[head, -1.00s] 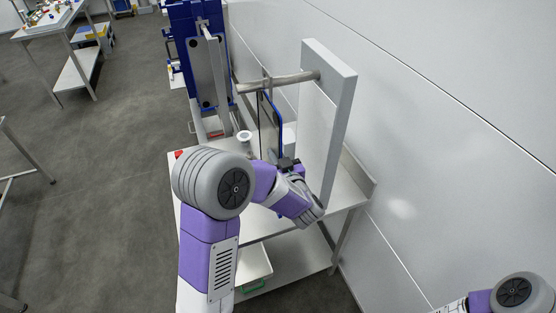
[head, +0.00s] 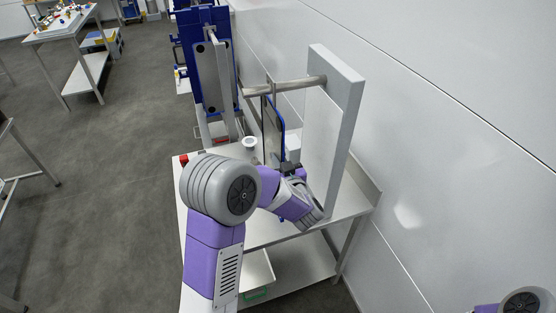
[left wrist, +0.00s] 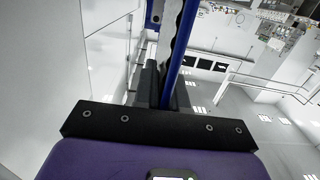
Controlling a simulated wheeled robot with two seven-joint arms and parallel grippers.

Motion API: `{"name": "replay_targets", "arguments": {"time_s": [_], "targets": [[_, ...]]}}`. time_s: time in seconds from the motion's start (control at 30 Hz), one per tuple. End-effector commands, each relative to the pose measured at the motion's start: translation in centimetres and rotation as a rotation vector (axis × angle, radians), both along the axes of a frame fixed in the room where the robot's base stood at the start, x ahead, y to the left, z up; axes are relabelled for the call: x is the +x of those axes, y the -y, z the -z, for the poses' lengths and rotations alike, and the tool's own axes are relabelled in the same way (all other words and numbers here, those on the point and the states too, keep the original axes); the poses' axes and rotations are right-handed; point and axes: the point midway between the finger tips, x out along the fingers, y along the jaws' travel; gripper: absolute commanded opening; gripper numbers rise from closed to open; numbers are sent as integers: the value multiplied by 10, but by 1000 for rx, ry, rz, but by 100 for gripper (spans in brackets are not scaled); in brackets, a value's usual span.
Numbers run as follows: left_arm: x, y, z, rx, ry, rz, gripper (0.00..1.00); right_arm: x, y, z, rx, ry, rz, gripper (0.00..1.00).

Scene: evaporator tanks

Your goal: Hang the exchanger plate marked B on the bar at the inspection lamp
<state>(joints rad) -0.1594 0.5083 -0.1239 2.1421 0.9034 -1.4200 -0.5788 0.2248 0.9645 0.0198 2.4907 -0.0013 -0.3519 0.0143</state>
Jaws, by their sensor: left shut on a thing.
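A thin exchanger plate (head: 271,130) with a grey face and blue edge hangs upright just under a round bar (head: 290,86). A small hook at its top reaches the bar's height. I cannot tell whether it rests on the bar. No letter on the plate is readable. My left gripper (head: 284,169) is shut on the plate's lower part. In the left wrist view the plate's blue edge (left wrist: 181,45) runs up from between the dark fingers (left wrist: 165,92). Only part of my right arm shows at the bottom right of the head view; its gripper is out of view.
The bar juts from a tall pale panel (head: 345,120) on a steel table (head: 250,232). A blue rack (head: 192,55) with a grey plate (head: 214,80) stands behind on the left. A white cup-like piece (head: 250,142) and a red item (head: 184,160) are on the table. The wall is close on the right.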

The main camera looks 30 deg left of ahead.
Motion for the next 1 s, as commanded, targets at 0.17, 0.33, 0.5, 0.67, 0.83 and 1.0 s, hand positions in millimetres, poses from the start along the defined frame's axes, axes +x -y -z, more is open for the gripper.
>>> {"name": "replay_targets", "arguments": {"time_s": [0.17,0.33,0.5,0.67,0.83,1.0], "targets": [[0,0,-1,2,3,0,31,0,0,0,0,0,0,43],[0,0,-1,0,1,0,41,0,0,0,0,0,0,43],[-1,1,1,-2,-3,0,41,0,0,0,0,0,0,43],[-9,12,0,-1,-2,3,41,0,0,1,0,0,0,43],[-28,35,-2,-2,0,5,41,0,0,3,0,0,0,43],[-43,52,-4,0,2,3,41,0,0,5,0,0,0,43]]}}
